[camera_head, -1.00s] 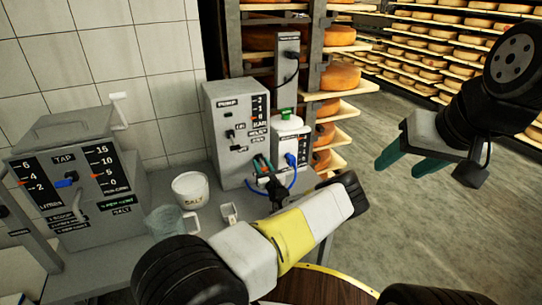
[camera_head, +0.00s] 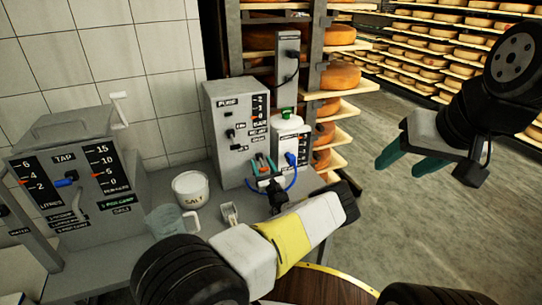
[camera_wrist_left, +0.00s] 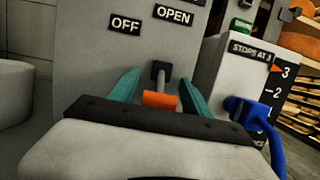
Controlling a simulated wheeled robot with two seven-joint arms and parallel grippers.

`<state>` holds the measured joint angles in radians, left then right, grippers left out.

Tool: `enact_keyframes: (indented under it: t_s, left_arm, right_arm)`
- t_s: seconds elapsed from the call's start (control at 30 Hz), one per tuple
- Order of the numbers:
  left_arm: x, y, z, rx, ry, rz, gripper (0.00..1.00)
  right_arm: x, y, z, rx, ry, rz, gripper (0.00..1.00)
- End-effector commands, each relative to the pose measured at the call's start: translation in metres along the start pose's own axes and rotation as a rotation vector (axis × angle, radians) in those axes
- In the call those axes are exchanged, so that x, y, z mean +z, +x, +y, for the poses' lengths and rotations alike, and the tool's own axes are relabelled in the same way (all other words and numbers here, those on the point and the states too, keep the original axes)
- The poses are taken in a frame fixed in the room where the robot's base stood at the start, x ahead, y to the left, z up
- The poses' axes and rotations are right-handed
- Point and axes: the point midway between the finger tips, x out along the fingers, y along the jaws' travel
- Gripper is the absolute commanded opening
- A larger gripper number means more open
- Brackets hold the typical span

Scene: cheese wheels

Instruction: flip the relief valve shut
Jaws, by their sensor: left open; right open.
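The grey pump box (camera_head: 230,118) stands on the bench and carries the relief valve on its front, under an OPEN label (camera_wrist_left: 174,15). In the left wrist view the valve shows as a dark stem (camera_wrist_left: 161,70) with an orange handle (camera_wrist_left: 160,100) pointing toward my wrist. My left gripper (camera_head: 262,164) is open at the pump front, its teal fingers (camera_wrist_left: 160,88) on either side of the handle, with gaps visible. The handle's near end is partly hidden by the gripper body. My right gripper (camera_head: 386,170) is open and empty, in the air over the floor at right.
A white container (camera_head: 289,135) with a scale and blue tap stands right of the pump, close to my left gripper. A salt tub (camera_head: 190,188), a clear jug (camera_head: 165,222) and a small scoop (camera_head: 230,213) stand on the bench. A grey tap machine (camera_head: 75,190) is at left.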

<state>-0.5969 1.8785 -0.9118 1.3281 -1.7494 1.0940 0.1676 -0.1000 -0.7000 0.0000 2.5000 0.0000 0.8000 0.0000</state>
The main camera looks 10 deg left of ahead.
Motion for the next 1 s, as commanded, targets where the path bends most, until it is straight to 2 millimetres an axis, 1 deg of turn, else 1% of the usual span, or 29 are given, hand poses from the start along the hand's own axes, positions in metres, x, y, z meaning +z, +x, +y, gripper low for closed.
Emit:
enact_keyframes:
  t_s: [0.13,0.3,0.4,0.5,0.63,1.0]
  left_arm:
    - [0.000,-0.018,-0.001,-0.002,0.002,0.001,0.56]
    - [0.000,-0.049,-0.001,-0.002,0.001,0.001,0.56]
    - [0.000,-0.063,-0.001,-0.002,0.002,0.001,0.56]
    - [-0.001,-0.072,-0.001,-0.002,0.001,0.001,0.56]
    - [0.000,-0.077,0.000,0.000,0.001,0.000,0.56]
    - [-0.001,-0.076,0.000,-0.001,0.000,0.000,0.56]
  right_arm:
    - [0.000,0.000,0.000,0.000,0.000,0.000,0.56]
    - [0.000,0.000,0.000,0.000,0.000,0.000,0.56]
    - [0.000,0.000,0.000,0.000,0.000,0.000,0.56]
    - [0.000,0.000,0.000,0.000,0.000,0.000,0.56]
    - [0.000,0.000,0.000,0.000,0.000,0.000,0.56]
    - [0.000,0.000,0.000,0.000,0.000,0.000,0.56]
